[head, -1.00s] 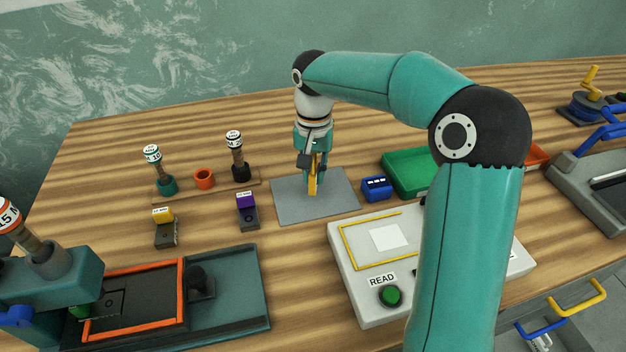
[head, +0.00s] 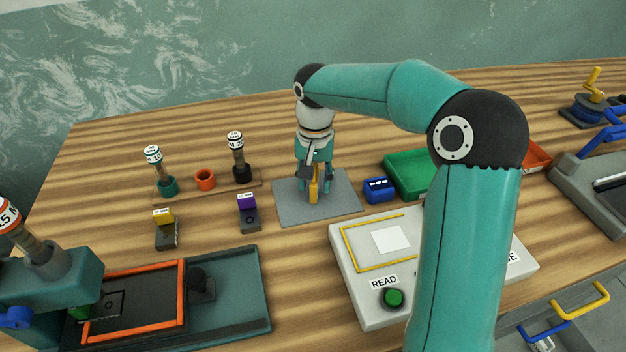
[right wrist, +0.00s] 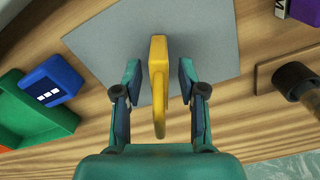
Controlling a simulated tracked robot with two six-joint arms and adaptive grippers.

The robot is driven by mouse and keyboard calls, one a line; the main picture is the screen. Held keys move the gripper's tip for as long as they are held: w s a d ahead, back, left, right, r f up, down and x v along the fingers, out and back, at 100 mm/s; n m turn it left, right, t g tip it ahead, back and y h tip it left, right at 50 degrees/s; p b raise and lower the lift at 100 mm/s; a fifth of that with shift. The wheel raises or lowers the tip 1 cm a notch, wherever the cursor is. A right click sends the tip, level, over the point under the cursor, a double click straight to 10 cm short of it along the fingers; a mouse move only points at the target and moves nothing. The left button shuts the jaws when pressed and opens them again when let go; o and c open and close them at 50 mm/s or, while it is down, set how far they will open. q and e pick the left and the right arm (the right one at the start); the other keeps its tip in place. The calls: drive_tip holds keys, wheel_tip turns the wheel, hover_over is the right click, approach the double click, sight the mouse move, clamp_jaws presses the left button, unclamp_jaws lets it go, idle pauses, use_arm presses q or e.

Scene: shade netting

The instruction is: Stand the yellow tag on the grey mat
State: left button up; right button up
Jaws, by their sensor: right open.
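The yellow tag (head: 313,186) stands upright on the grey mat (head: 288,205), between the fingers of my right gripper (head: 314,188). In the right wrist view the tag (right wrist: 158,75) shows a block end and a curved loop end. My right gripper (right wrist: 160,85) is open there, with a gap on each side of the tag, over the mat (right wrist: 215,45). My left gripper is not in view.
A blue block (head: 379,189) and a green tray (head: 405,172) stand right of the mat. A purple-topped block (head: 248,212) and a rack with handled tools (head: 205,180) are to the left. A white reader panel (head: 350,285) lies in front.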

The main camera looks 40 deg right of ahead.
wheel_tip(320, 180, up, 12)
drive_tip(key=shift+r+p, duration=0.15)
drive_tip(key=shift+p, duration=0.85)
